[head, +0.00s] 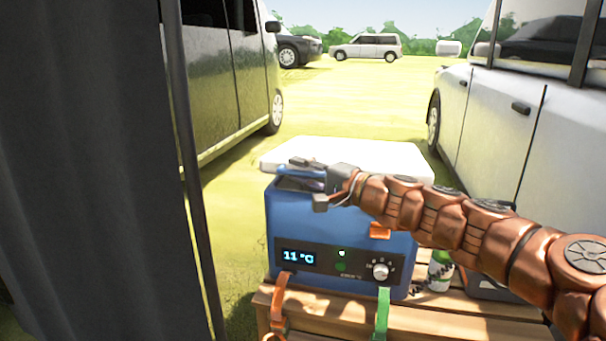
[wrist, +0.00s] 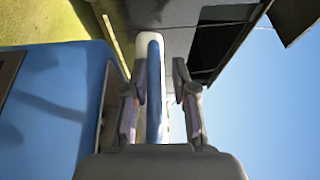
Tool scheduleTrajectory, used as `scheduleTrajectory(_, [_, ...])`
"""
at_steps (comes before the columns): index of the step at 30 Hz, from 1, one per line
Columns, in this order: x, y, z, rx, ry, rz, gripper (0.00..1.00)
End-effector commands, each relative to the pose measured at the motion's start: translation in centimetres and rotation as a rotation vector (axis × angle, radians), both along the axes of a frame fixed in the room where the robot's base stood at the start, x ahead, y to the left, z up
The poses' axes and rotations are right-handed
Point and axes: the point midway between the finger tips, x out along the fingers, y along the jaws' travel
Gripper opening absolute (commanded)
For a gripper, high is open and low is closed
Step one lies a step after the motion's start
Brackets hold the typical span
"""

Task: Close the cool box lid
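The blue cool box (head: 335,225) stands on a wooden pallet-like surface, its display reading 11 °C. Its white lid (head: 380,158) is raised and shows behind and above the box. My gripper (head: 300,176) is over the box's left part, near the lid. In the wrist view, my gripper (wrist: 158,85) has its two fingers apart. A white and blue edge, apparently of the lid (wrist: 154,70), lies between them. A gap shows beside the right finger; contact on the left is unclear. The box (wrist: 55,110) fills the left of that view. My arm hides part of the box's opening.
Wooden slats (head: 450,303) carry the box, with an orange strap (head: 277,310) and a green strap (head: 382,315) at the front. A green and white can (head: 440,270) stands right of the box. A white vehicle (head: 500,130) is at right, a dark curtain (head: 90,170) at left.

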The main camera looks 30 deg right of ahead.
Motion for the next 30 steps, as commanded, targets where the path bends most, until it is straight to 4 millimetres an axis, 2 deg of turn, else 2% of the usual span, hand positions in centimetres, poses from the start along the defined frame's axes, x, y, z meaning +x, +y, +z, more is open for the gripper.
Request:
scheduleTrajectory(9, [-0.1,-0.1,5.3,-0.005,-0.004,-0.005,0.25])
scheduleTrajectory(15, [-0.1,-0.1,7.8,-0.005,-0.002,-0.002,0.25])
scheduleTrajectory(21, [-0.1,-0.2,9.2,-0.001,-0.002,-0.006,0.25])
scheduleTrajectory(30, [-0.1,-0.2,9.3,0.000,-0.001,-0.006,0.25])
